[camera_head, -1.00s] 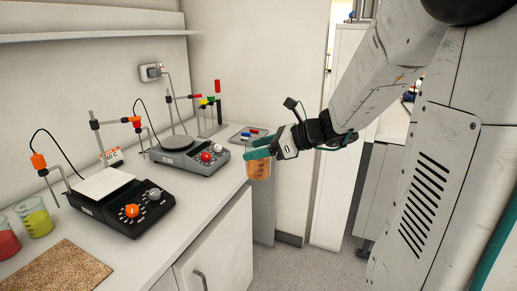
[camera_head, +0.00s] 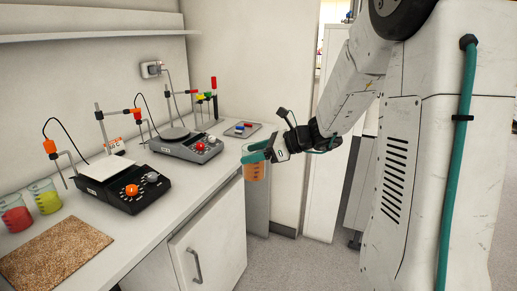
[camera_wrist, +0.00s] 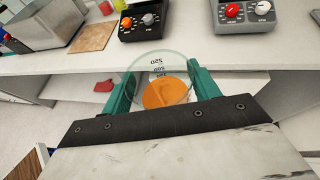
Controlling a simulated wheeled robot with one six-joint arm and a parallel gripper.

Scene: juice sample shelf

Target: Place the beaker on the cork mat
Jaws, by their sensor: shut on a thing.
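My gripper (camera_head: 258,154) has teal fingers shut on a clear glass beaker (camera_head: 253,173) holding orange liquid. The beaker hangs upright in front of the counter's edge, over the floor. In the wrist view the beaker (camera_wrist: 163,80) sits between the two teal fingers, with its rim and volume marks visible. The cork mat (camera_head: 58,252) lies on the counter at the lower left of the head view, with nothing on it. The mat also shows at the upper left of the wrist view (camera_wrist: 92,37).
Beakers of red (camera_head: 15,214) and yellow (camera_head: 45,197) liquid stand behind the mat. Two hotplate stirrers (camera_head: 125,187) (camera_head: 185,147) with stands and cables line the counter. A small tray (camera_head: 243,130) lies at its far end. The front counter strip (camera_head: 165,224) is clear.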

